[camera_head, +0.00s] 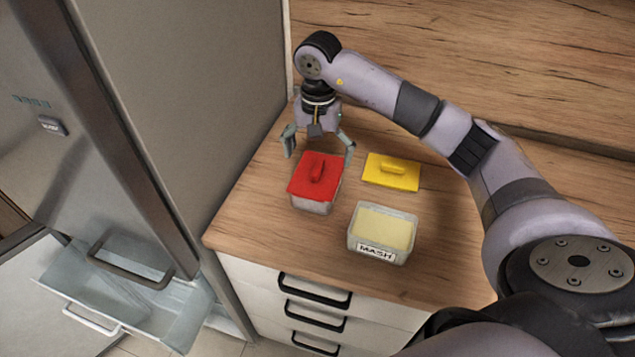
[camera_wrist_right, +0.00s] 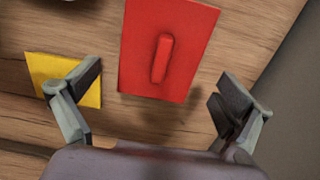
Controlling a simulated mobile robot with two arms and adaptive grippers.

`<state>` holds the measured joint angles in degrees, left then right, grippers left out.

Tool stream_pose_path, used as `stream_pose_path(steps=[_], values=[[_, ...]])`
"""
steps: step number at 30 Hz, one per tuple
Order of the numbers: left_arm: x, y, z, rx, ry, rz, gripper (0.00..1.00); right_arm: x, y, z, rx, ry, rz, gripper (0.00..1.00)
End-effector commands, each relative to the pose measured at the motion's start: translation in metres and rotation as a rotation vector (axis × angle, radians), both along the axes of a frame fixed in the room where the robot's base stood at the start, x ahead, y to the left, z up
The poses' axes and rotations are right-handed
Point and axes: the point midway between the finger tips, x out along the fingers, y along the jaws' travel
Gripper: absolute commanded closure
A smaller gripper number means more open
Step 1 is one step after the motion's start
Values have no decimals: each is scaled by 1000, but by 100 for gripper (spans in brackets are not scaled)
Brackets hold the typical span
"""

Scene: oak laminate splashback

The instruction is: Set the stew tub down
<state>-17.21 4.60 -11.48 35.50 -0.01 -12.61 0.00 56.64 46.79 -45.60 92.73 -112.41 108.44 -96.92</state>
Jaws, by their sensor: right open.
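A tub with a red lid (camera_head: 316,176) stands upright on the wooden counter, near its left end; its front shows no label that I can read, so I cannot tell if it is the stew tub. The red lid with its bar handle also shows in the right wrist view (camera_wrist_right: 166,50). My right gripper (camera_head: 319,150) is open and empty, just behind and above the red-lidded tub, its fingers spread apart. In the right wrist view its two fingertips (camera_wrist_right: 160,90) are wide apart with nothing between them. My left gripper is not in view.
An open tub labelled MASH (camera_head: 383,232) stands front right of the red-lidded tub. A yellow lid (camera_head: 391,171) lies flat behind it. A tall fridge (camera_head: 215,90) borders the counter's left, with a clear drawer (camera_head: 130,290) pulled out below. The wooden splashback (camera_head: 480,50) rises behind.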

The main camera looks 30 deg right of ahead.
Motion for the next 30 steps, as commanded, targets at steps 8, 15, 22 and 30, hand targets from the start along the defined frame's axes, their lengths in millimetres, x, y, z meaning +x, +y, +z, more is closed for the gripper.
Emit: stream_pose_path(steps=[8,15,22,30], values=[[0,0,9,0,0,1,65,0,0,-28,0,0,1,3],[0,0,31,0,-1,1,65,-2,3,-56,2,6,1,3],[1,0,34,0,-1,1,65,0,2,-80,0,0,1,3],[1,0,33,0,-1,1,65,0,2,-81,0,-1,1,8]])
